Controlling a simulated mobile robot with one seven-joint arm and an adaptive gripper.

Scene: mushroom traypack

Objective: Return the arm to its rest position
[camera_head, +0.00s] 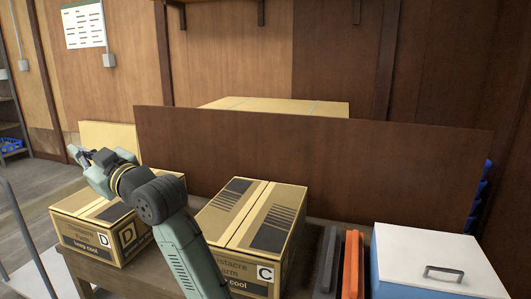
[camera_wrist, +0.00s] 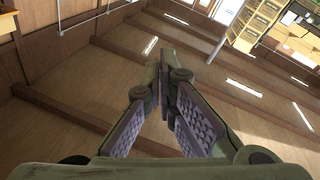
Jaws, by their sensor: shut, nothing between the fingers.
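My arm rises from the bottom middle of the head view and bends to the left. My gripper (camera_head: 78,154) is at the far left end of it, above and behind the closed box marked D (camera_head: 88,236). In the wrist view, the two fingers of my gripper (camera_wrist: 164,72) come together at their tips, with nothing seen between them. The wrist camera looks out past the fingers at wooden boards with dark beams, and the fingers touch nothing there.
A closed box marked C (camera_head: 248,252) stands right of my arm. A brown panel (camera_head: 330,160) rises behind the boxes. A white-lidded blue cooler (camera_head: 410,245) and dark and orange bars (camera_head: 351,262) are at the right. A metal rail (camera_head: 28,235) is at the left.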

